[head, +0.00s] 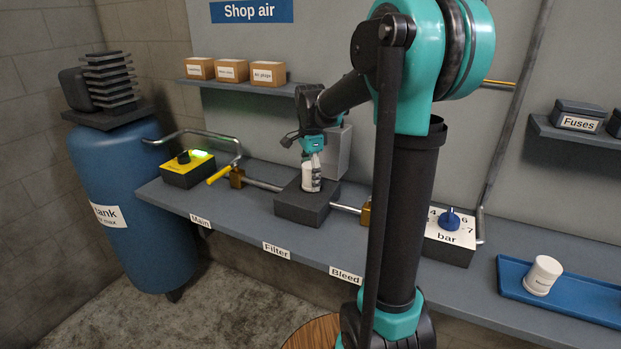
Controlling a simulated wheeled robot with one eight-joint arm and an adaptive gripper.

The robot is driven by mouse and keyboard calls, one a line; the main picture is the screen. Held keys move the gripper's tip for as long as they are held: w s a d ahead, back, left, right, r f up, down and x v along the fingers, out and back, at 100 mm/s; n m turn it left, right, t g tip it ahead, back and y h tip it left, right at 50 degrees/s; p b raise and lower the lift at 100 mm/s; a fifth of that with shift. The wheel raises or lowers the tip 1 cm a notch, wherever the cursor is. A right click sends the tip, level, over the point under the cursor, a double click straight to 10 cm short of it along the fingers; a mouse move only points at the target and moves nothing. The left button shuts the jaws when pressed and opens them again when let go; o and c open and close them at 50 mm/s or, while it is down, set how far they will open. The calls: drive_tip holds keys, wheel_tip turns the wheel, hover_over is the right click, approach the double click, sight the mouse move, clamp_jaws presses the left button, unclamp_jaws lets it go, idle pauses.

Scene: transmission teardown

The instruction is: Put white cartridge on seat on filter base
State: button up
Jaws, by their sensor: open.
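A white cylinder, which looks like the white cartridge (308,182), stands upright at the dark filter base (290,208) on the bench, above the "Filter" label. Its lower end appears to meet the top of the base; the seat itself is hidden. My gripper (311,160) points down from above with its fingers at the upper part of the cartridge. The gripper is open, and whether its fingers touch the cartridge is too small to tell.
A yellow-topped box (186,168) with a green light, a yellow-handled valve (222,174) and a blue regulator knob (451,220) flank the base. A grey block stands behind it.

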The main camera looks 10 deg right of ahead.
wheel_tip(320, 180, up, 12)
drive_tip(key=shift+r, duration=0.1)
idle(0.4)
idle(1.0)
